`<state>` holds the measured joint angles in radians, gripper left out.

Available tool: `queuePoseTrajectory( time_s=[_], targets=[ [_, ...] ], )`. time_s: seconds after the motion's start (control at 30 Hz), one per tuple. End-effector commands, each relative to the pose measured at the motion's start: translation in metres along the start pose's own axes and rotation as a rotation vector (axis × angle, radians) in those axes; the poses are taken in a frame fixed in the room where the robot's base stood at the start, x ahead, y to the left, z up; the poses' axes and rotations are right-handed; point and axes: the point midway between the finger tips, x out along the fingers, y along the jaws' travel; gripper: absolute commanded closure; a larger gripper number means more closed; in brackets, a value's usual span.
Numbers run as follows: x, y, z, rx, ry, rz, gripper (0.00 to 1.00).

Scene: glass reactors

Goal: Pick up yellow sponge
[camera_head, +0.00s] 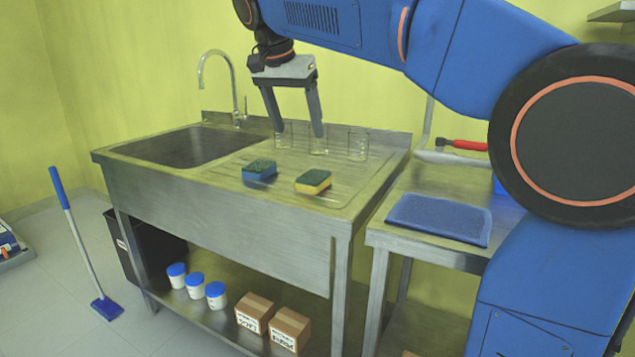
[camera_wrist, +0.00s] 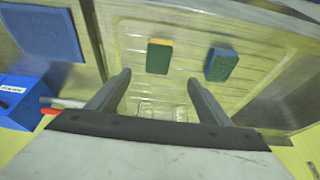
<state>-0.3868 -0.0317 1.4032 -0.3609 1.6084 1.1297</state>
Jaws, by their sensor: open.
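The yellow sponge (camera_head: 313,182), with a dark green top, lies on the ribbed drainboard near its front edge. In the wrist view the yellow sponge (camera_wrist: 158,57) shows mostly its green face with a thin yellow-orange edge, ahead of and between my fingertips. A blue sponge (camera_head: 259,170) with a green top lies to its left; in the wrist view the blue sponge (camera_wrist: 221,65) is on the right. My gripper (camera_head: 293,121) is open and empty, above the drainboard and behind the sponges, with its fingers pointing down. It also shows in the wrist view (camera_wrist: 160,75).
Several glass beakers (camera_head: 358,144) stand at the back of the drainboard, close to my fingers. The sink basin (camera_head: 178,146) and faucet (camera_head: 218,72) are left.

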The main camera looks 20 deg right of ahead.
Motion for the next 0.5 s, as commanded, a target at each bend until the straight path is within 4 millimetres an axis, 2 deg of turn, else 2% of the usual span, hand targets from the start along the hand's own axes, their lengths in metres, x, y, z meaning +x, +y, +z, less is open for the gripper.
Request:
queuePoseTrajectory(
  time_s=[0.1,0.5],
  targets=[
    [0.023,0.001,0.0,0.001,-0.001,0.002,0.27],
    [0.088,0.001,0.0,-0.001,-0.001,0.001,0.27]
  ],
)
